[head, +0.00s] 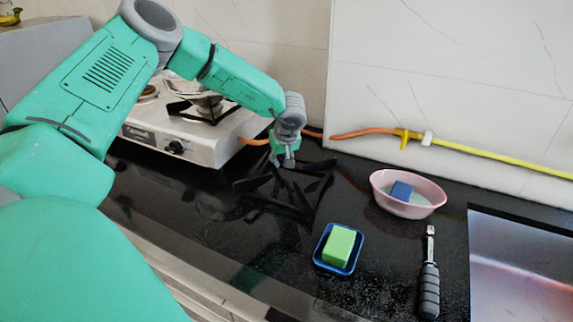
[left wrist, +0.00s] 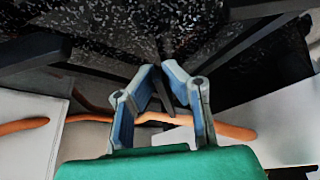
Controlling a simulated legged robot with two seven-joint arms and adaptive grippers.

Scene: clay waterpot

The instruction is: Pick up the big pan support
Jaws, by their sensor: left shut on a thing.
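The big pan support (head: 293,187) is a black metal frame with several arms. In the head view it is under my left gripper, just above or on the black counter; I cannot tell whether it touches. My left gripper (head: 284,162) is shut on one of its arms. In the left wrist view, the blue-padded fingertips (left wrist: 164,78) close on a dark bar of the pan support (left wrist: 250,42). Another black pan support (head: 190,111) sits on the stove's burner, partly behind my arm. My right gripper is not in view.
A silver gas stove (head: 205,142) stands at the back left. An orange hose (head: 362,132) runs along the wall. A pink bowl (head: 408,207) with a blue block, a blue tray (head: 318,250) with a green block, a black-handled tool (head: 429,290) and a sink (head: 520,270) lie right.

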